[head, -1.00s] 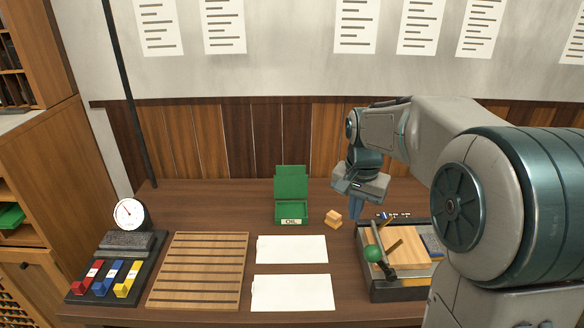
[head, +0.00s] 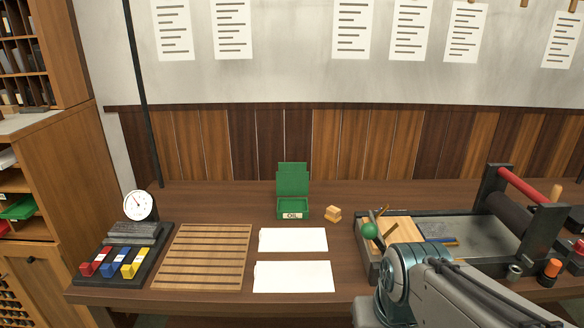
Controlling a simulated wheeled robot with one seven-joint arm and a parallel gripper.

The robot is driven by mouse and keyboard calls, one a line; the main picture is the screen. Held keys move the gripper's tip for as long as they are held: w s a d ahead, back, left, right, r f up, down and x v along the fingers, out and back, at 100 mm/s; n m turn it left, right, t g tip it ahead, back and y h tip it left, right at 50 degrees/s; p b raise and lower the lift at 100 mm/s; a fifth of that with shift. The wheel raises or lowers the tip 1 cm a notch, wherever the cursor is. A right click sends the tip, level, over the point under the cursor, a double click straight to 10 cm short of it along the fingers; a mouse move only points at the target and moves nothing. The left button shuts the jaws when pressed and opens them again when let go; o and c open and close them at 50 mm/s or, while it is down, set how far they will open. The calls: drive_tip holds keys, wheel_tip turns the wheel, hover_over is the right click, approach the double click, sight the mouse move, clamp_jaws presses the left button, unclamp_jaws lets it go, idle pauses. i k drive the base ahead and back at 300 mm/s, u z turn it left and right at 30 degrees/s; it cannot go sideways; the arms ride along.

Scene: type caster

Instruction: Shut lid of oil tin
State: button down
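The green oil tin (head: 293,209) stands towards the back middle of the bench, with a pale "OIL" label on its front. Its lid (head: 292,178) stands open, upright at the back edge. My arm reaches in at the lower right of the head view, over the front of the bench, well to the right of and nearer than the tin.

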sight(292, 178)
drive_tip(key=z, duration=0.6)
drive_tip(key=k, duration=0.1)
drive_tip(key=u, duration=1.45)
drive_tip(key=i, duration=1.05)
drive_tip(key=z, duration=0.85)
